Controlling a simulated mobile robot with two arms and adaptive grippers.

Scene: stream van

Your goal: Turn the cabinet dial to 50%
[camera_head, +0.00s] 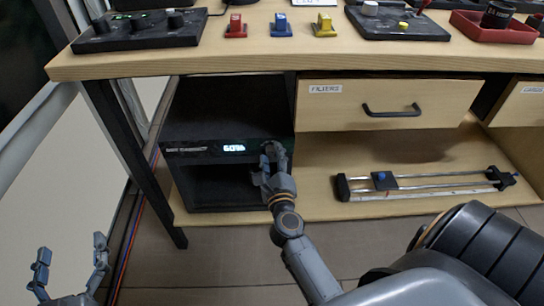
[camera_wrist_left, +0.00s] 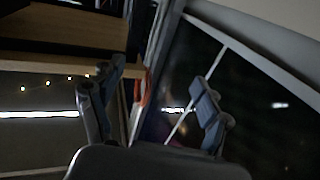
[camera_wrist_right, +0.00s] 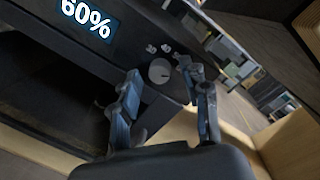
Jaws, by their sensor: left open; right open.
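The black cabinet (camera_head: 215,172) stands under the left part of the table. Its lit display (camera_head: 234,148) is on the front strip, and in the right wrist view the display (camera_wrist_right: 86,17) reads 60%. A round grey dial (camera_wrist_right: 160,71) sits beside the display, between the fingertips of my right gripper (camera_wrist_right: 160,80). I cannot tell whether the fingers touch it. In the head view my right gripper (camera_head: 273,160) covers the dial. My left gripper (camera_head: 70,262) is open and empty at the lower left, away from the cabinet.
A drawer (camera_head: 392,105) labelled "FILTERS" is right of the cabinet. Below it a slider rail (camera_head: 425,182) lies on the shelf. Control boxes (camera_head: 138,30), coloured blocks (camera_head: 282,26) and a red tray (camera_head: 490,28) stand on the tabletop. A table leg (camera_head: 130,160) is left of the cabinet.

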